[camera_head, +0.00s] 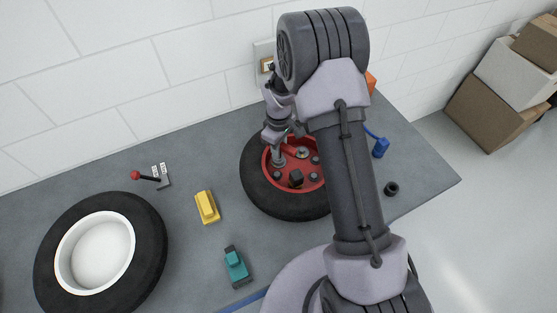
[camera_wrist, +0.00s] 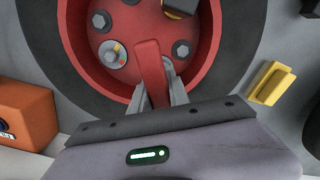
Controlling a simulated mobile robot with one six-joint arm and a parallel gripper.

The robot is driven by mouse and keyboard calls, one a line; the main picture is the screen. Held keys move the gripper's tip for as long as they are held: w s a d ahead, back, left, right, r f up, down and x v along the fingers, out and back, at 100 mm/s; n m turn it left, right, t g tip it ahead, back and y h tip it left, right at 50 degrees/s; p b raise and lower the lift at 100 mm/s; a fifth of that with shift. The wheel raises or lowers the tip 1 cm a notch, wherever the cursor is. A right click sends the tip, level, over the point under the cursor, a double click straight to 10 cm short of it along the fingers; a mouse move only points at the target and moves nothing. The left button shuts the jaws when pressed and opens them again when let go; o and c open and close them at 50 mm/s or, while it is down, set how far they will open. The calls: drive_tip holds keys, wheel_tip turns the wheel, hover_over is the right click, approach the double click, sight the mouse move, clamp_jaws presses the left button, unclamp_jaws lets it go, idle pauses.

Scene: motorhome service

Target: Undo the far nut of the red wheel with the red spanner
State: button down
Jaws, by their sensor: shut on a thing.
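The red wheel (camera_head: 290,187) lies flat on the bench with a black tyre; its red face, with several grey nuts, also shows in the wrist view (camera_wrist: 205,70). My gripper (camera_head: 283,137) is over the wheel's far side. In the wrist view my gripper (camera_wrist: 155,92) is shut on the red spanner (camera_wrist: 148,62), which reaches over the wheel face. A nut with a pale disc and coloured marks (camera_wrist: 112,53) is just left of the spanner; it also shows in the head view (camera_head: 302,152). I cannot tell whether the spanner grips any nut.
A second tyre with a white rim (camera_head: 70,252) lies at left. A yellow block (camera_head: 207,207), a teal block (camera_head: 236,266) and a red-knobbed lever (camera_head: 147,177) are between. A blue item (camera_head: 380,148) and black ring (camera_head: 391,189) are right. An orange box (camera_wrist: 25,115) is close by.

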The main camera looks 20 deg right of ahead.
drive_tip(key=shift+n, duration=0.5)
drive_tip(key=shift+n+p, duration=0.3)
drive_tip(key=shift+n, duration=0.9)
drive_tip(key=shift+n, duration=1.2)
drive_tip(key=shift+p, duration=0.3)
drive_tip(key=shift+n, duration=1.1)
drive_tip(key=shift+r, duration=0.15)
drive_tip(key=shift+r+p, duration=1.35)
drive_tip(key=shift+r, duration=0.3)
